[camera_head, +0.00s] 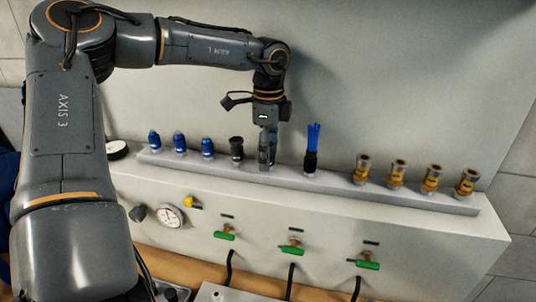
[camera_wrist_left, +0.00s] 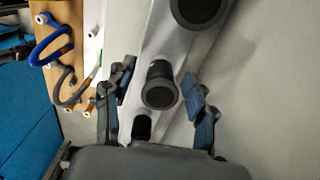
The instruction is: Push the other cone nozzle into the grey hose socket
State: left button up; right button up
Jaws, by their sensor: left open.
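My left gripper (camera_head: 266,160) points down at the rail in the head view, just right of a black nozzle (camera_head: 237,148). It is open. In the left wrist view its two fingers (camera_wrist_left: 160,105) stand apart on either side of a black round-ended nozzle (camera_wrist_left: 160,85), with gaps to it. A second dark round end (camera_wrist_left: 200,8) shows at the top edge and a smaller dark piece (camera_wrist_left: 142,126) below. A grey hose (camera_wrist_left: 68,88) curves on a wooden board at the left; its socket is too small to make out. My right gripper is not in view.
The grey rail (camera_head: 335,184) also holds several blue-topped fittings (camera_head: 180,144), a blue-bristled brush (camera_head: 312,150) and several brass fittings (camera_head: 397,173). Green valve handles (camera_head: 292,247) and a gauge (camera_head: 170,215) are on the front panel. A blue hose (camera_wrist_left: 45,48) lies near the grey one.

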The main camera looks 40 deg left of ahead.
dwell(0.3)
pick_arm(q)
grip_shut()
jog(key=shift+r, duration=0.2)
jog(key=shift+w+r, duration=0.15)
jog(key=shift+r, duration=0.75)
jog(key=shift+r+p, duration=1.05)
jog(key=shift+r, duration=0.9)
